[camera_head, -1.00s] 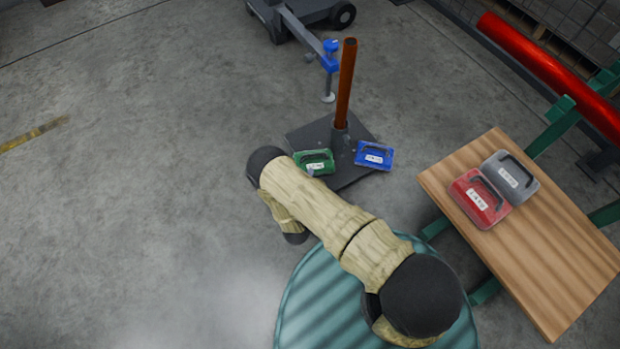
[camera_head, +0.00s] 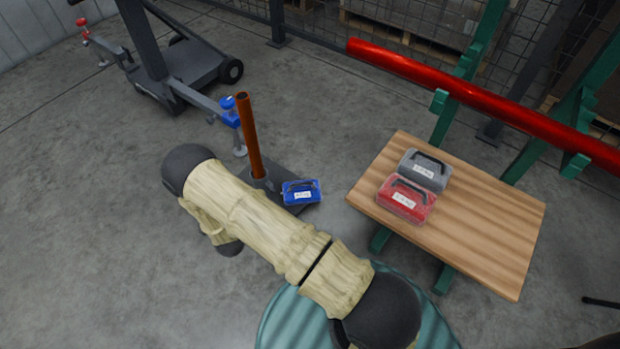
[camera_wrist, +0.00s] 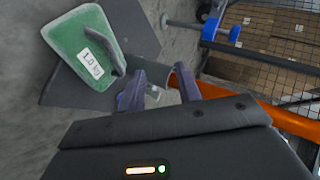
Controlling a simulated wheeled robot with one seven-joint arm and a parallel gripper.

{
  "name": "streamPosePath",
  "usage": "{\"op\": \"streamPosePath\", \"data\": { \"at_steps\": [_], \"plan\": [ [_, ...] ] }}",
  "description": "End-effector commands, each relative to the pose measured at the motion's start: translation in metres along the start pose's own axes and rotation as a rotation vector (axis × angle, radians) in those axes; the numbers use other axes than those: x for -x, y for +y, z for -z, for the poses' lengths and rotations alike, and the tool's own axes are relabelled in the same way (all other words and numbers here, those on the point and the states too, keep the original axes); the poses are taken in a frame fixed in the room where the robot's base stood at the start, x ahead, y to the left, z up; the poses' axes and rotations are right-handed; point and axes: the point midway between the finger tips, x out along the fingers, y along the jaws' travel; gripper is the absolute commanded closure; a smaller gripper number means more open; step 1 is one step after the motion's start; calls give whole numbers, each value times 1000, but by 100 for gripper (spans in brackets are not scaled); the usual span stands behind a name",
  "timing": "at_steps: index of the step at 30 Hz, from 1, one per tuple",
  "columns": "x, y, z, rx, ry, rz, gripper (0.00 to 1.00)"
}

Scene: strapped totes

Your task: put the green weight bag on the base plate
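The green weight bag (camera_wrist: 82,52) shows in the wrist view, lying on the dark base plate (camera_wrist: 142,32), with its label and black handle facing up. Part of its far side seems to reach the plate's edge. In the head view my arm hides the bag, and only part of the plate (camera_head: 287,178) shows around the orange post (camera_head: 250,135). My gripper (camera_wrist: 160,90) is open, with nothing between its fingers, just beside the bag's handle and apart from it.
A blue bag (camera_head: 302,191) lies at the plate's right side. Red (camera_head: 407,198) and grey (camera_head: 424,170) bags sit on a wooden table (camera_head: 480,225). A red bar (camera_head: 450,85) is behind the table. A wheeled stand (camera_head: 190,75) is behind the post. The floor on the left is clear.

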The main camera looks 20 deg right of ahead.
Motion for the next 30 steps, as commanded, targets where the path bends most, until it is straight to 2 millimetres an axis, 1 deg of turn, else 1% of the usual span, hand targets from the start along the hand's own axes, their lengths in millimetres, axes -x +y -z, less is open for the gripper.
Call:
{"op": "streamPosePath", "data": {
  "at_steps": [1, 6, 11, 15, 17, 22, 26, 27, 29, 30],
  "plan": [
    [1, -20, 7, 26, -15, -27, 66],
    [15, -66, 30, 167, -95, -131, 66],
    [39, -102, 58, 316, -185, -208, 66],
    [68, -128, 87, 455, -269, -260, 66],
    [82, -136, 101, 518, -306, -280, 66],
    [130, -154, 140, 705, -412, -324, 66],
    [172, -159, 172, 853, -493, -352, 66],
    [185, -159, 181, 900, -517, -360, 66],
    [206, -158, 196, 969, -555, -372, 66],
    [221, -156, 205, 1016, -581, -381, 66]
  ]
}}
